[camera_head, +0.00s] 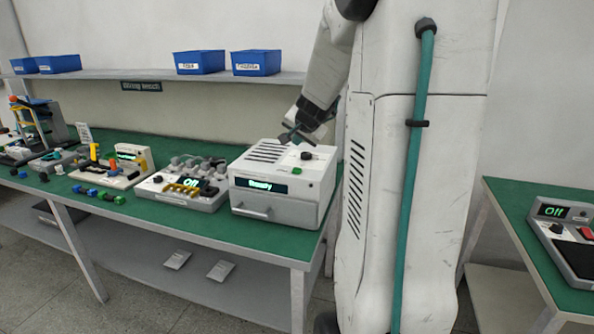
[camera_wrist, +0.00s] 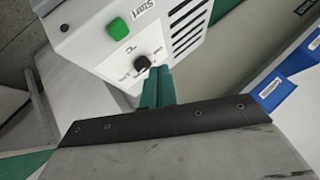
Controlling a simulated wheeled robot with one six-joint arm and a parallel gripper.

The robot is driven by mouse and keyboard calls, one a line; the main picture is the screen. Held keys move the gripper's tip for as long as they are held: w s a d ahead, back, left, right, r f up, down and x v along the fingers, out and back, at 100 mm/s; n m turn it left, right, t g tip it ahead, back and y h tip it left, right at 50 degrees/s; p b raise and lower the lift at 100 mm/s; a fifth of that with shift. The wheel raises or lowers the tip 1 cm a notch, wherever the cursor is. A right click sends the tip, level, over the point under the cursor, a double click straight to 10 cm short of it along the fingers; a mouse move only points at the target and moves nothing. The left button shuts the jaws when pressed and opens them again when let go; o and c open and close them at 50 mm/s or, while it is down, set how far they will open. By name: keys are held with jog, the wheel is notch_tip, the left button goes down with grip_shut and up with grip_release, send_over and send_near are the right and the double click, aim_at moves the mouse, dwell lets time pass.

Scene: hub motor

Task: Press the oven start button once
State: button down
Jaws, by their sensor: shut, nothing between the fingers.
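The oven (camera_head: 275,202) is a white box with a vented top on the green bench, and its display reads "Ready". The green start button (camera_head: 297,170) sits on the oven's top near the front. In the wrist view the green button (camera_wrist: 118,27) lies beside a "Start" label, with a black knob (camera_wrist: 141,63) between it and my fingers. My gripper (camera_head: 292,135) is above the back part of the oven's top. In the wrist view its green fingers (camera_wrist: 158,86) are together and empty, close to the knob. Contact with the knob cannot be told.
A grey-white device with an "Off" display (camera_head: 178,196) stands left of the oven. Other fixtures with small coloured parts (camera_head: 110,165) are further left. A shelf with blue bins (camera_head: 256,62) runs behind. A second bench at right holds another device (camera_head: 572,240).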

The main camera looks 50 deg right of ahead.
aim_at(298, 171)
jog(key=shift+f, duration=3.2)
jog(key=shift+f, duration=0.4)
jog(key=shift+f, duration=0.4)
jog(key=shift+r, duration=0.85)
jog(key=shift+r, duration=2.5)
